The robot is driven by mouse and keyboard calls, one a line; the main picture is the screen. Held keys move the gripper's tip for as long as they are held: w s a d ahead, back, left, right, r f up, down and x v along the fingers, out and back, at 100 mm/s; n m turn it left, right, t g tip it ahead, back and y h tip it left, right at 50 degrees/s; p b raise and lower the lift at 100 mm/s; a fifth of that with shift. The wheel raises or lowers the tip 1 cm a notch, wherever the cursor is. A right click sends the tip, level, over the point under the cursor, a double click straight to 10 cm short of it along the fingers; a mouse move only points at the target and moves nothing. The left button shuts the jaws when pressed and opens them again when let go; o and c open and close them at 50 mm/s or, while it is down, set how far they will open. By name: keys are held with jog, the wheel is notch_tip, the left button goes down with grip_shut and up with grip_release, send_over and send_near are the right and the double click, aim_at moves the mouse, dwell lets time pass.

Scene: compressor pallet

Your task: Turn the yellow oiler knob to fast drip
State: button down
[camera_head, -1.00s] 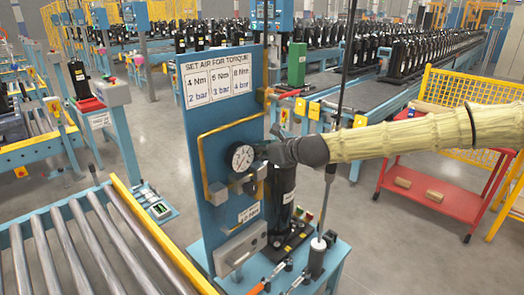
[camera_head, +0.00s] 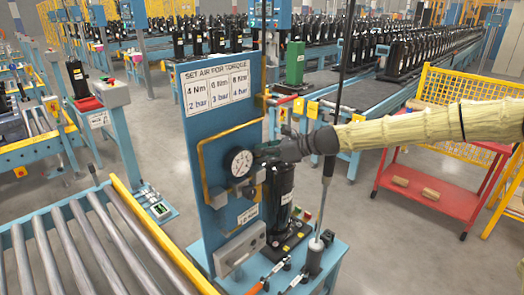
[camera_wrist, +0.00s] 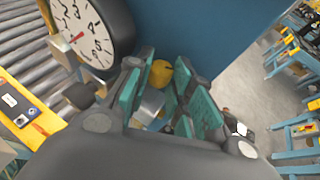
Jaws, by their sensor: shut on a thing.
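The blue upright panel (camera_head: 208,130) carries a round gauge (camera_head: 238,161) with a white dial, which also shows large at the upper left of the wrist view (camera_wrist: 84,30). My gripper (camera_head: 262,160) is at the fittings just right of the gauge. In the wrist view its teal pads (camera_wrist: 163,88) are shut on a rounded yellow piece, the oiler knob (camera_wrist: 160,74). A silver-grey block (camera_wrist: 151,106) and another yellow patch show between the pads. Much of the knob is hidden by the pads, and its setting cannot be read. In the head view the gripper hides it.
A black cylinder (camera_head: 279,195) stands below my gripper on the blue bench. A thin dark vertical rod (camera_head: 326,195) stands close to my wrist. A roller conveyor (camera_head: 75,245) is at the left and a red cart (camera_head: 425,190) at the right.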

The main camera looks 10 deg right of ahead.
jog(key=shift+w+d+n+g, duration=0.1)
jog(key=shift+n+g, duration=0.2)
dwell(0.4)
jog(key=c, duration=1.5)
grip_release()
jog(key=shift+c, duration=0.2)
jog(key=v, duration=1.2)
jog(key=shift+d+f, duration=0.2)
jog(key=shift+w, duration=0.1)
